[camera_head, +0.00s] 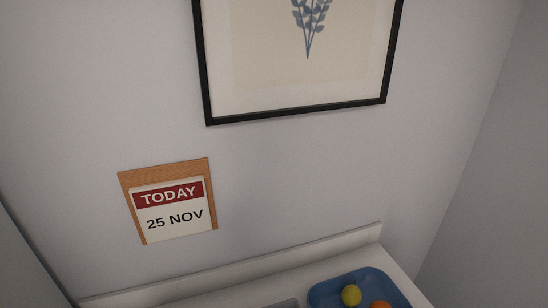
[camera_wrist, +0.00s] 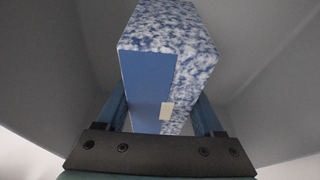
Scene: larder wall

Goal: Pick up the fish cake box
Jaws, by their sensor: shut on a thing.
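A box (camera_wrist: 150,85) with one plain blue face and mottled blue-and-white faces fills the middle of the wrist view. A small cream patch shows near its lower edge. No name on it can be read, so I cannot confirm that it is the fish cake box. My gripper (camera_wrist: 160,108) is shut on this box, with one blue finger on each side of it. The lower end of the box is partly hidden behind the dark gripper body. Neither the box nor my gripper shows in the head view.
In the head view, a blue tray (camera_head: 323,294) holds a yellow round item (camera_head: 351,295) and an orange one (camera_head: 381,305) on a pale counter. A calendar (camera_head: 170,208) reading 25 NOV and a framed plant picture (camera_head: 262,75) hang on the wall. Grey surfaces surround the box in the wrist view.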

